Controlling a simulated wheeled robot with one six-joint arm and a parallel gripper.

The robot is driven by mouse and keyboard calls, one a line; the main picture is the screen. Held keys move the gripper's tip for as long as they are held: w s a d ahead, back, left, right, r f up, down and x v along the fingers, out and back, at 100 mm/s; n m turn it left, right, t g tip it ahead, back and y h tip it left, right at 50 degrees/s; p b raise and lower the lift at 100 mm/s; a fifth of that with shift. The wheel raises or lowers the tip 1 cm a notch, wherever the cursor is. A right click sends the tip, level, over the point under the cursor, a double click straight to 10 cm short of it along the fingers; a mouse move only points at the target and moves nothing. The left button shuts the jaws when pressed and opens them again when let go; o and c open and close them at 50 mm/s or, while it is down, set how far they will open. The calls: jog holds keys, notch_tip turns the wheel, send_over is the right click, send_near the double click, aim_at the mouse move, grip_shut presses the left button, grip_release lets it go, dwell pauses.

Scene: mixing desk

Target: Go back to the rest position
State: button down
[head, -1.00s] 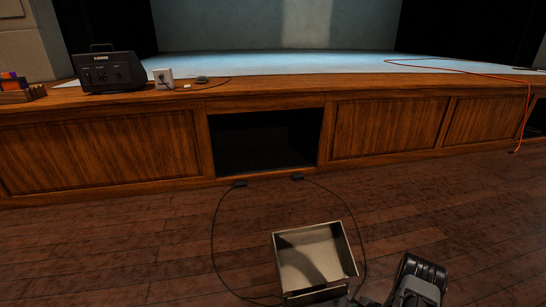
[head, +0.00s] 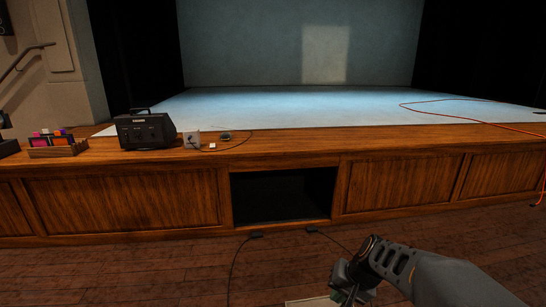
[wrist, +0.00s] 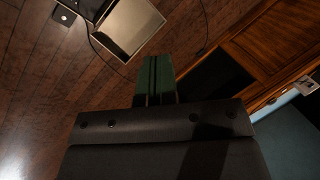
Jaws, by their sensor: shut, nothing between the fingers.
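My gripper (head: 345,292) is low at the bottom of the head view, at the end of my raised grey arm. In the wrist view its two green fingers (wrist: 155,80) lie together, shut with nothing between them. Below and beyond the fingertips, the wrist view shows an open metal box (wrist: 128,26) on the wooden floor. In the head view only a sliver of the box rim (head: 310,302) shows at the bottom edge. The gripper is apart from the box.
The wooden stage front (head: 130,198) has a dark opening (head: 284,194). An orange cable (head: 470,121) crosses the stage at right. Thin black cables lie on the floor.

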jog(key=s+r+n+t+h+p, duration=0.1)
jog(key=s+r+n+h+p, duration=0.2)
jog(key=s+r+p, duration=0.4)
jog(key=s+r+n, duration=0.1)
jog(key=s+r, duration=0.2)
jog(key=r, duration=0.5)
jog(key=shift+s+h+p, duration=0.3)
jog(key=shift+h, duration=0.1)
